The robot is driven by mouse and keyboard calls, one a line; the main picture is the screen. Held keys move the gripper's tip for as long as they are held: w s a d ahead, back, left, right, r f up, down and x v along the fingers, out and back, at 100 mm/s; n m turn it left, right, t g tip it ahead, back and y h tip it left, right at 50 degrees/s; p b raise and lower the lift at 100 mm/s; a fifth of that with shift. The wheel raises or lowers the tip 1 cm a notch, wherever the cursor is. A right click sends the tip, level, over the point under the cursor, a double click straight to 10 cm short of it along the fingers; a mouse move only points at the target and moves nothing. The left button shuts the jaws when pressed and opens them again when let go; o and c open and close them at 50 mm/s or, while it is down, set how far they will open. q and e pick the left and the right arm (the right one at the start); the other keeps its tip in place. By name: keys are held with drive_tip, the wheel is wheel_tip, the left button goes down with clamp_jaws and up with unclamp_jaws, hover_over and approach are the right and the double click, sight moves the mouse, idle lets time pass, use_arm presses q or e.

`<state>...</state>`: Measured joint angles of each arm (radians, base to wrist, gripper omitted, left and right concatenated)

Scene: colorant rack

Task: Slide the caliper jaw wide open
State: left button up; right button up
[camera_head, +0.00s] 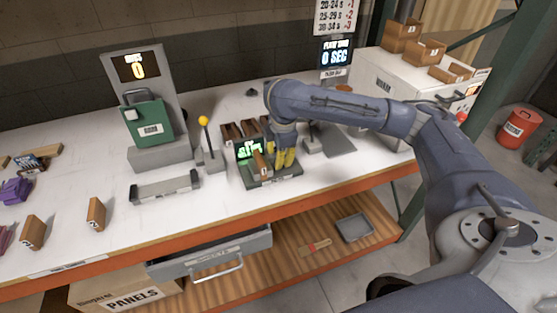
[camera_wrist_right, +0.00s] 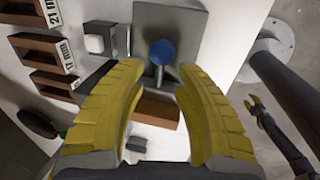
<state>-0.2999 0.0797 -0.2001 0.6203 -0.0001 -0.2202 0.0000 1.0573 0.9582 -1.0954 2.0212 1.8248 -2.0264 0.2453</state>
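A dark measuring stand (camera_head: 272,180) with a green-lit display (camera_head: 250,148) stands near the table's front edge and looks like the caliper. A brown block (camera_head: 261,164) stands at its front. The jaw itself I cannot make out. My right gripper (camera_head: 285,158) is beside the display, over the stand's right part, with its yellow fingers pointing down. In the right wrist view the fingers (camera_wrist_right: 169,115) are wide apart with nothing gripped. A brown block (camera_wrist_right: 158,111) and a blue ball knob (camera_wrist_right: 162,52) show between and beyond them.
A yellow-knobbed lever (camera_head: 204,122) and a long grey cradle (camera_head: 165,188) are left of the stand. Brown bins (camera_head: 231,131) sit behind it; labelled bins (camera_wrist_right: 45,50) show in the wrist view. A grey plate (camera_head: 338,141) lies to the right. Small brown blocks (camera_head: 96,213) stand farther left.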

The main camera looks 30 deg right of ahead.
drive_tip(key=shift+w+f, duration=0.15)
drive_tip(key=shift+f, duration=0.85)
clamp_jaws()
